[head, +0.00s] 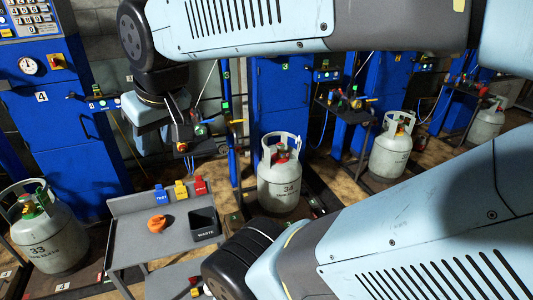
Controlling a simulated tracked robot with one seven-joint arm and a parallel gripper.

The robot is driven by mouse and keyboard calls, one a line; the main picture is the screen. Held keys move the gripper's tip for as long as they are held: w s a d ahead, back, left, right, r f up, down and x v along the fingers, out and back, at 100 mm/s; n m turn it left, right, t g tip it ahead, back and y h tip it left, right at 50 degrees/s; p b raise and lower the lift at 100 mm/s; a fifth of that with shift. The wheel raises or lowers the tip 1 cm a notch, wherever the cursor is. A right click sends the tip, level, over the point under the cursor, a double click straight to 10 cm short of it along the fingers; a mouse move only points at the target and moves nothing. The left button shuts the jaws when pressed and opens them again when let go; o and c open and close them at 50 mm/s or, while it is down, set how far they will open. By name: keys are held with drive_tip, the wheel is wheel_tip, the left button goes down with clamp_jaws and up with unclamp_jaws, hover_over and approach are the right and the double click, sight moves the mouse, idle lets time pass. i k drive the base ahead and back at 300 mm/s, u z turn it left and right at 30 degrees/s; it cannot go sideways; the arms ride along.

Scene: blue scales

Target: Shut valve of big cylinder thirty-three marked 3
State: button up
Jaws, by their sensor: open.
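A marking 3 shows on a blue post near the middle, not clearly on this cylinder. My gripper (184,140) hangs at upper centre-left, pointing down. It is open, seems empty, and is well to the right of cylinder 33 and above the level of its valve. Part of its fingers is hard to make out.
A grey cart (128,235) with an orange object (157,223), coloured blocks and a waste bin (203,224) stands between cylinder 33 and cylinder 34 (284,190). Blue cabinets (60,140) line the back. More cylinders (389,155) stand at right.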

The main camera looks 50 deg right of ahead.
sight(24, 198)
drive_tip(key=k, duration=1.2)
drive_tip(key=u, duration=0.8)
drive_tip(key=i, duration=1.5)
drive_tip(key=u, duration=0.75)
drive_tip(key=i, duration=1.1)
drive_tip(key=z, duration=0.35)
drive_tip(key=i, duration=1.05)
drive_tip(key=z, duration=1.15)
drive_tip(key=i, duration=0.8)
drive_tip(key=z, duration=0.7)
